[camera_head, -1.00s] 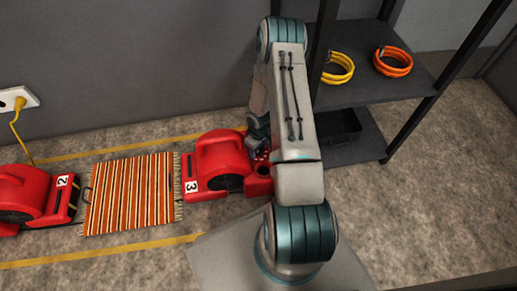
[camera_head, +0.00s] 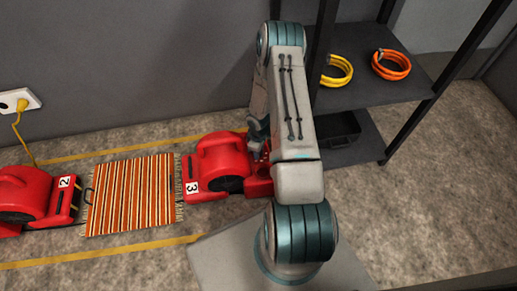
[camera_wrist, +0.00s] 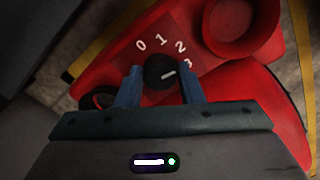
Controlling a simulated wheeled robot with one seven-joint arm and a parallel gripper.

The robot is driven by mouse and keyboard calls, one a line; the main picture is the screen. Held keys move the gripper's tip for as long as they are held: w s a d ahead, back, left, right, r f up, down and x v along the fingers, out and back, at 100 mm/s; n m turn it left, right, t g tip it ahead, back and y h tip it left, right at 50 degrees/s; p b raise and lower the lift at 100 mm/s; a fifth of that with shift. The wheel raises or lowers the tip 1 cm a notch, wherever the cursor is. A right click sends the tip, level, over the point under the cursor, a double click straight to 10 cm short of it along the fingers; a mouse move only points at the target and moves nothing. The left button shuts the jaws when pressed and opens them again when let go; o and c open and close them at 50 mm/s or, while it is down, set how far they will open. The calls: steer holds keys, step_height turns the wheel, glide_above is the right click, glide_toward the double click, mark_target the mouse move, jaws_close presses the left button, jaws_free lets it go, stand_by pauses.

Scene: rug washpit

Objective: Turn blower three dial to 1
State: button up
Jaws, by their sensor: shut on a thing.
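Blower three (camera_head: 222,160) is a red blower with a "3" label, standing on the floor at the right end of the striped rug. Its black round dial (camera_wrist: 153,66) shows in the wrist view on a red panel marked 0, 1, 2 and 3. The white pointer line on the dial points right and slightly up, towards the 3. My gripper (camera_wrist: 160,76) has its two blue fingers on either side of the dial and is shut on it. In the head view my arm hides the dial and most of the gripper.
Blower two (camera_head: 32,195) stands left of the striped rug (camera_head: 130,195). A dark shelf (camera_head: 385,90) holding yellow (camera_head: 338,71) and orange (camera_head: 391,65) coiled hoses stands close right of my arm. The wall is close behind.

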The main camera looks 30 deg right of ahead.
steer(key=n+p, duration=0.2)
steer(key=n, duration=0.4)
steer(key=shift+r, duration=0.1)
steer(key=n+p, duration=0.1)
steer(key=n, duration=0.4)
steer(key=shift+n+p, duration=0.4)
steer(key=o, duration=1)
step_height(320, 180, up, 14)
steer(key=p, duration=1)
steer(key=shift+f+p, duration=0.2)
steer(key=shift+p, duration=0.1)
